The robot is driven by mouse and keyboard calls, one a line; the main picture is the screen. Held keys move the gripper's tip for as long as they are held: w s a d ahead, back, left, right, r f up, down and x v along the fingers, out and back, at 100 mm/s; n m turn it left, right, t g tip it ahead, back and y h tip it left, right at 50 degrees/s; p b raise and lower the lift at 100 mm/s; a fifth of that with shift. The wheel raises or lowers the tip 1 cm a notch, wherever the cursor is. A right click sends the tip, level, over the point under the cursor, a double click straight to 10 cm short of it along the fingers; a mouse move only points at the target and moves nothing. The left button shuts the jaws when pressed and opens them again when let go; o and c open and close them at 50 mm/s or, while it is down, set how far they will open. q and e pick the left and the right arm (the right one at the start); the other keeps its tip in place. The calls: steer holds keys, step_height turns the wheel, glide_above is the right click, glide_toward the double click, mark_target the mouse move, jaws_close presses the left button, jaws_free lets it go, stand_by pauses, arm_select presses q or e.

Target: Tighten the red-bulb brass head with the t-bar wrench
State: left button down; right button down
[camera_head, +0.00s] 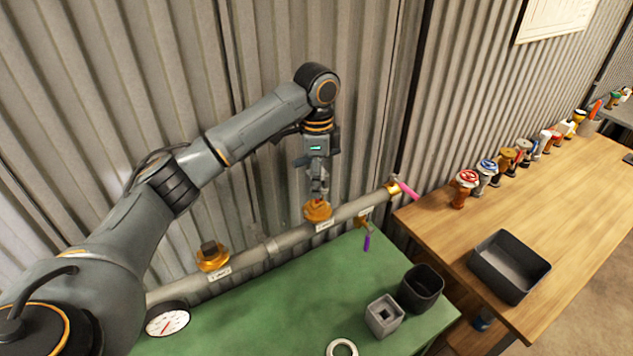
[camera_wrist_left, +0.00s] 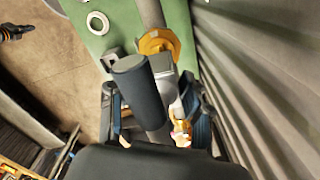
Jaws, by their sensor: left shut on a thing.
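My left gripper (camera_head: 318,172) points down over a brass head (camera_head: 318,212) on the grey pipe. A small red spot, seemingly the red bulb (camera_head: 319,202), shows at its middle. The gripper is shut on the t-bar wrench, whose dark cylindrical handle (camera_wrist_left: 140,85) crosses between the fingers in the left wrist view. The wrench's grey lower part reaches down toward the brass head, whose rim also shows there (camera_wrist_left: 158,41). Whether the wrench seats on the head is hidden. My right gripper does not show clearly.
The pipe (camera_head: 285,240) carries another brass head (camera_head: 212,257) with a dark square top and a pink lever (camera_head: 407,190). The green bench (camera_head: 270,310) holds a gauge (camera_head: 167,320), grey square block (camera_head: 384,315), dark cup (camera_head: 421,288) and white ring (camera_head: 342,348). Corrugated wall stands close behind.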

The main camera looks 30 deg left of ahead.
arm_select(q)
steer(key=shift+r, duration=0.55)
steer(key=shift+r, duration=2)
